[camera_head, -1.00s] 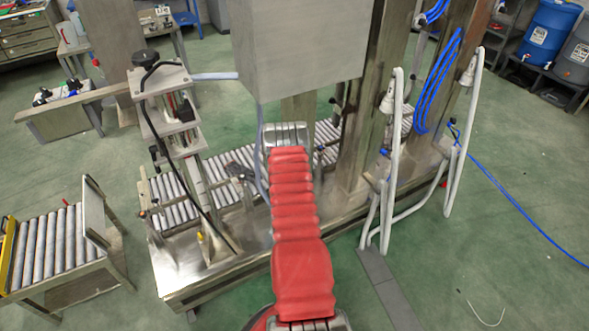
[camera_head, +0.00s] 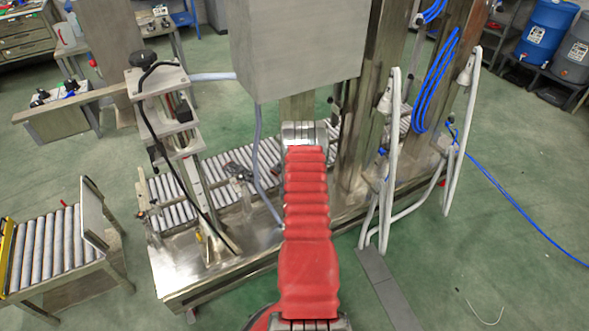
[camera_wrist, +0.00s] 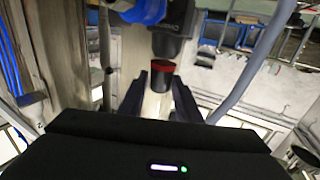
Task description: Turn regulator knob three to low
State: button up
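In the wrist view a dark regulator body (camera_wrist: 170,40) hangs at the top centre, with a blue part (camera_wrist: 146,12) beside it. Below it is a black knob with a red ring (camera_wrist: 162,70). I cannot read its number or setting. My gripper (camera_wrist: 163,92) has two dark fingers standing apart, one on each side just below the knob. The knob lines up with the gap; whether it is between the fingertips I cannot tell. In the head view my red arm covers the middle, and the gripper and knob are hidden.
A grey box (camera_head: 297,45) hangs above my arm's end. A steel post (camera_head: 362,100) and white bent pipes (camera_head: 390,150) stand to the right, with blue hoses (camera_head: 437,80). A roller conveyor (camera_head: 215,170) runs behind. In the wrist view a grey hose (camera_wrist: 255,62) passes right of the gripper.

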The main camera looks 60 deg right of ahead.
jog(key=o, duration=0.3)
jog(key=shift+a+f, duration=0.1)
jog(key=v, duration=1.3)
jog(key=shift+s+a, duration=0.25)
